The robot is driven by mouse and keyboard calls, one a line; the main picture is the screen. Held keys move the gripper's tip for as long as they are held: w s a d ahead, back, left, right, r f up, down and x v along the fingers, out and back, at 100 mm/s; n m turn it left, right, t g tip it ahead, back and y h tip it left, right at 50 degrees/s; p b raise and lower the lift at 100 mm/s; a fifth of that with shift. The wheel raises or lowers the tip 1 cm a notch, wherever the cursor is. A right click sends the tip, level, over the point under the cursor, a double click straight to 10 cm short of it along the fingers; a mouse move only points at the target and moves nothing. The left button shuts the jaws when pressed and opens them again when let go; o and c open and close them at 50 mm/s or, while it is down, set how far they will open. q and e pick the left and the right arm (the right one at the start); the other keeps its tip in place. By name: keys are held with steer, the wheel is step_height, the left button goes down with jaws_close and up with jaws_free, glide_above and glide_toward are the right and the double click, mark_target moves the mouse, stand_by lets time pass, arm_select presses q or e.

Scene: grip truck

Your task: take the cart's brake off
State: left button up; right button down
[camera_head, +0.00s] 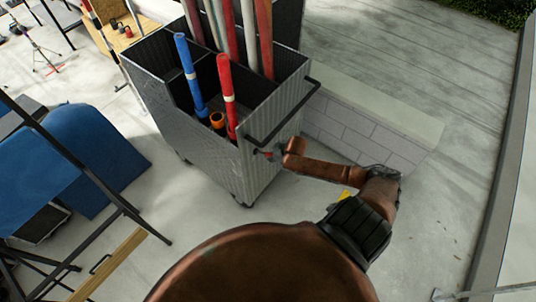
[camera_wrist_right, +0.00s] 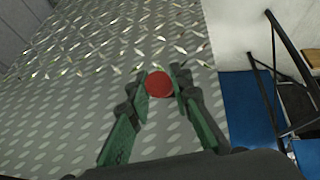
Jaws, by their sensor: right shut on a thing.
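The grey metal cart (camera_head: 205,150) stands left of centre in the head view. Its tread-patterned panel (camera_wrist_right: 60,110) fills much of the right wrist view. A round red knob (camera_wrist_right: 158,84) sits against this panel; it looks like the brake control. My right gripper (camera_wrist_right: 161,83) is shut on the knob, with a green-and-black finger on each side. In the head view, my right gripper (camera_head: 268,153) is small at the cart's right side, below the black handle bar (camera_head: 290,112), and the knob is mostly hidden there. My left gripper is not in view.
Long red, blue and grey tubes stand in the cart, including a blue one (camera_head: 188,70). A low block wall (camera_head: 350,130) lies right of the cart. A blue covering (camera_head: 90,150) and black frames stand at left. The floor right of my arm is mostly clear.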

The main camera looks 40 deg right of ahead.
steer(key=shift+w+r, duration=0.2)
stand_by(0.3)
steer(key=c, duration=1.8)
jaws_free()
steer(key=shift+o, duration=0.3)
steer(key=shift+s, duration=0.15)
steer(key=v, duration=1.1)
steer(key=shift+s+r, duration=0.15)
steer(key=shift+r, duration=0.25)
steer(key=shift+d+f, duration=0.1)
